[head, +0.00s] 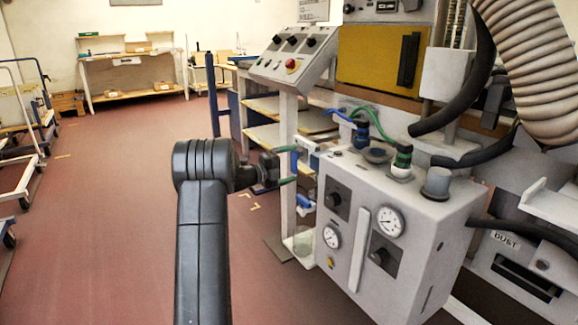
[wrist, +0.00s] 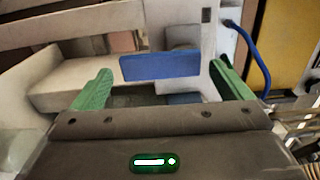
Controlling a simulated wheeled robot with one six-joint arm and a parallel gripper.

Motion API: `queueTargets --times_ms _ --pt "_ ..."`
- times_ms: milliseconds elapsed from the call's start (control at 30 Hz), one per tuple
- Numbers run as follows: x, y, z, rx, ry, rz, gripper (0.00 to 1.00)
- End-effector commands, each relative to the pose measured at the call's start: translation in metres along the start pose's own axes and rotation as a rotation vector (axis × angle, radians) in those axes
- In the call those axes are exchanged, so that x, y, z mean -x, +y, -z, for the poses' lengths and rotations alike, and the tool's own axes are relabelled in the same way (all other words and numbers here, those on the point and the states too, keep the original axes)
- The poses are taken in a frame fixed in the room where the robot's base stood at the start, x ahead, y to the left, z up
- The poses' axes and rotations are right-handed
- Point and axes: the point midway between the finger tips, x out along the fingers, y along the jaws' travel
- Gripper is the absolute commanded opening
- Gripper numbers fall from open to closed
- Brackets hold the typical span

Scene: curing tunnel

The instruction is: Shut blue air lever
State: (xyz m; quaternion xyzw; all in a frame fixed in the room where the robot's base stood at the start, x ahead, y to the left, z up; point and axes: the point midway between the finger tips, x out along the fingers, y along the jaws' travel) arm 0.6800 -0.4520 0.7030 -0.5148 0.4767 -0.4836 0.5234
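The blue air lever (wrist: 160,66) shows in the wrist view as a flat blue bar lying crosswise, ahead of my gripper and between the lines of its two green fingers. My gripper (head: 290,166) is open, with its green fingers wide apart. In the head view it points right at the left side of the grey machine box (head: 342,240), where a small blue part (head: 294,163) shows by the fingertips. Whether the fingers touch the lever I cannot tell. A second blue patch (wrist: 184,99) shows below the bar in the wrist view.
The box carries gauges (head: 390,222), knobs and hose fittings on top. A slanted control panel (head: 294,52) with a red button stands behind my gripper. A blue hose (wrist: 250,50) runs right of the fingers. The red floor at left is clear between carts and shelving.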

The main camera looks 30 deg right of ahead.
Motion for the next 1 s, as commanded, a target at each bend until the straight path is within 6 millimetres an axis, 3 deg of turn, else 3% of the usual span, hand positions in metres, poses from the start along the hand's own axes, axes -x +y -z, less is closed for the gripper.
queueTargets --times_ms 267,700,1000 --pt "0.015 -0.003 -0.001 0.001 -0.003 0.0 0.98" --pt "0.109 -0.003 -0.001 0.001 -0.003 -0.001 0.98" --pt "0.138 0.0 0.0 0.0 -0.001 0.0 0.98"
